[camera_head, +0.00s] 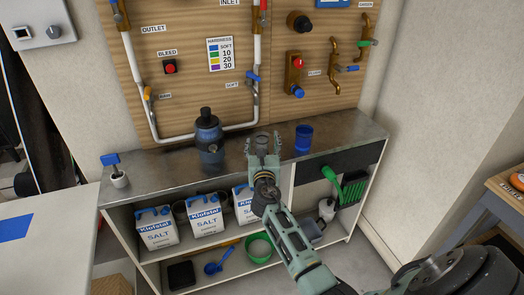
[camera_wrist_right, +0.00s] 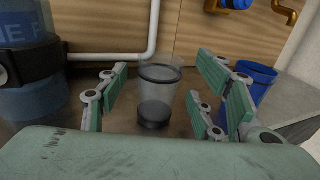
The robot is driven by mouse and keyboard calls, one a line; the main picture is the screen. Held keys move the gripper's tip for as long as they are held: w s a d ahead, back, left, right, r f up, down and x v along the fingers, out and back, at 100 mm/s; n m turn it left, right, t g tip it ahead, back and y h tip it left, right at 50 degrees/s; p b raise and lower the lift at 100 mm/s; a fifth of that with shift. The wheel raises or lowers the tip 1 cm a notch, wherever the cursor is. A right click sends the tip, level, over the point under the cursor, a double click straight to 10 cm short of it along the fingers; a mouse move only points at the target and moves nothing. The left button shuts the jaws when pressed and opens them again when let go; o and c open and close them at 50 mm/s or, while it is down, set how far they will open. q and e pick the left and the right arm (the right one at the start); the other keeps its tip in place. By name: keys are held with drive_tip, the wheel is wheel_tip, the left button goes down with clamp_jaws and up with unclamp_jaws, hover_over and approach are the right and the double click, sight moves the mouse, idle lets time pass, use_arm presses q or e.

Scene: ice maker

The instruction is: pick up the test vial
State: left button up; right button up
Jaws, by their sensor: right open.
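The test vial (camera_wrist_right: 158,92) is a clear cup with a dark base, standing upright on the metal counter top in the right wrist view. In the head view it shows small (camera_head: 262,141), partly hidden by my gripper. My right gripper (camera_head: 263,149) is open, with its green-padded fingers either side of the vial. In the right wrist view the fingers (camera_wrist_right: 160,88) show gaps to the vial on both sides. My left gripper is not in view.
A dark blue bottle (camera_head: 209,140) stands left of the vial, and a blue cup (camera_head: 303,138) stands to its right. A wooden panel with pipes and valves (camera_head: 185,55) rises behind. Salt boxes (camera_head: 206,215) sit on the shelf below.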

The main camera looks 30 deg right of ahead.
drive_tip(key=shift+x, duration=1.15)
drive_tip(key=c, duration=1.3)
